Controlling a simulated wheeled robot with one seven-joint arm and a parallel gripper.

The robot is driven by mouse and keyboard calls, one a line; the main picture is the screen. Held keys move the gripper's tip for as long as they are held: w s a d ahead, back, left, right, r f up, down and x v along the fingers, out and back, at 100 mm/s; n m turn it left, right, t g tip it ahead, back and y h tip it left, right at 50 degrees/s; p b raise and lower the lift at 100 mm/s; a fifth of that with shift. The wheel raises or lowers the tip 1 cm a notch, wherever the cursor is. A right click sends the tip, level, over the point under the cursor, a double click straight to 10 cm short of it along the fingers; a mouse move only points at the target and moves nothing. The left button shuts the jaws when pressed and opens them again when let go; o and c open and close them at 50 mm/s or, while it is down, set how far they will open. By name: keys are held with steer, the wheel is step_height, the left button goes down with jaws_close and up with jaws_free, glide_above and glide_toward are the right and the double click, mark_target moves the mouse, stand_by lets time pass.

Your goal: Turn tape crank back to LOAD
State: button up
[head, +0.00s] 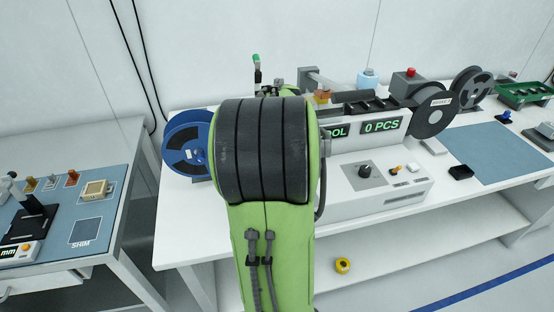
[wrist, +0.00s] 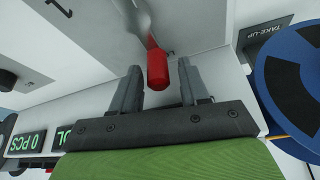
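The tape crank shows in the wrist view as a grey metal arm (wrist: 140,22) ending in a red handle (wrist: 157,70). My gripper (wrist: 160,80) is open, with one finger on each side of the red handle near the fingertips. Gaps show between the handle and both fingers, the left one looking narrower. A blue reel (wrist: 290,85) is to the right, below a TAKE-UP label (wrist: 264,32). In the head view the blue reel (head: 174,139) is left of my arm. My arm hides the crank and gripper there. No LOAD mark is legible.
The handler's display (head: 382,126) reads 0 PCS. Dark reels (head: 433,117) stand at its right end, and a black knob (head: 365,171) is on its front. A side table (head: 115,200) with a blue mat is at the left. A yellow roll (head: 343,265) lies low down.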

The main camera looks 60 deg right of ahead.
steer(key=p+v, duration=0.4)
steer(key=v, duration=1.1)
steer(key=shift+a+r+p, duration=0.1)
steer(key=shift+r+p, duration=0.2)
steer(key=shift+r, duration=0.05)
